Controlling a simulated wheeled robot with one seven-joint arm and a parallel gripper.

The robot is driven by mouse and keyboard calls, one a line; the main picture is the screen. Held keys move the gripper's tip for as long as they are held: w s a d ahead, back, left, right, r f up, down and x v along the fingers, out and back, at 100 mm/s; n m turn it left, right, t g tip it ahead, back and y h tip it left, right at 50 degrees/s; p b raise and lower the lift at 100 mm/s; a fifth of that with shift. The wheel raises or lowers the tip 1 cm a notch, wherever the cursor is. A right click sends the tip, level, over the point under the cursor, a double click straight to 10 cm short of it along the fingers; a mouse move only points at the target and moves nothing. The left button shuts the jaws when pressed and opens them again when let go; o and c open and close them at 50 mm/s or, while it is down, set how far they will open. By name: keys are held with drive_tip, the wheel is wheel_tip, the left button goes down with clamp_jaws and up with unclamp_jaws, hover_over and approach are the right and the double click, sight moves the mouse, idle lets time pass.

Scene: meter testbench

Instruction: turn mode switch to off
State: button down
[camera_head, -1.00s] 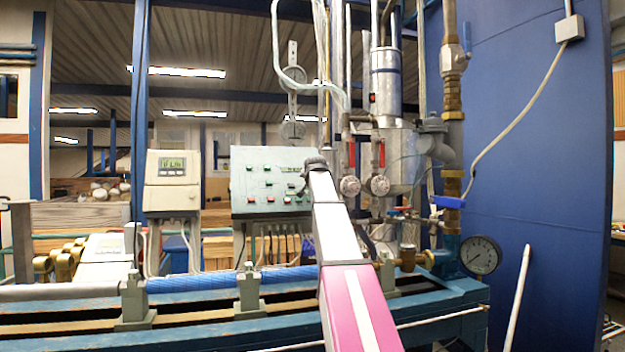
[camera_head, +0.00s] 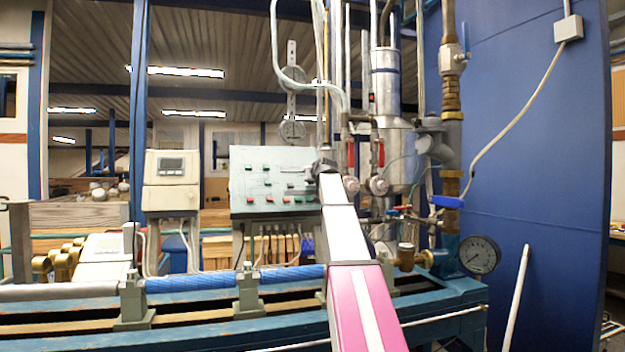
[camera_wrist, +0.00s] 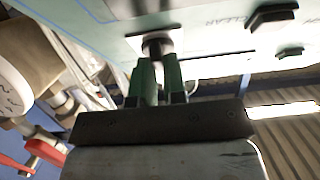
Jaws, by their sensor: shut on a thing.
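The pale green control panel (camera_head: 262,180) stands in the middle of the head view, with several small red, green and dark buttons on its face. My gripper (camera_head: 320,166) is at the panel's right edge, and my arm hides part of that edge. In the wrist view, my gripper's two green fingers (camera_wrist: 157,65) are shut on a dark round knob, the mode switch (camera_wrist: 156,42), which sits on a white plate on the panel. The fingertips cover much of the knob, so its pointer position cannot be read.
Black blocky buttons (camera_wrist: 272,15) are on the panel near the gripper in the wrist view. A beige meter box (camera_head: 171,182) stands left of the panel. Pipes with red-handled valves (camera_head: 380,152) stand close on the right. A blue-green bench (camera_head: 430,302) runs below.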

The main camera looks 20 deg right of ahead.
drive_tip(key=c, duration=1.2)
unclamp_jaws()
drive_tip(key=v, duration=1)
drive_tip(key=shift+s, duration=0.45)
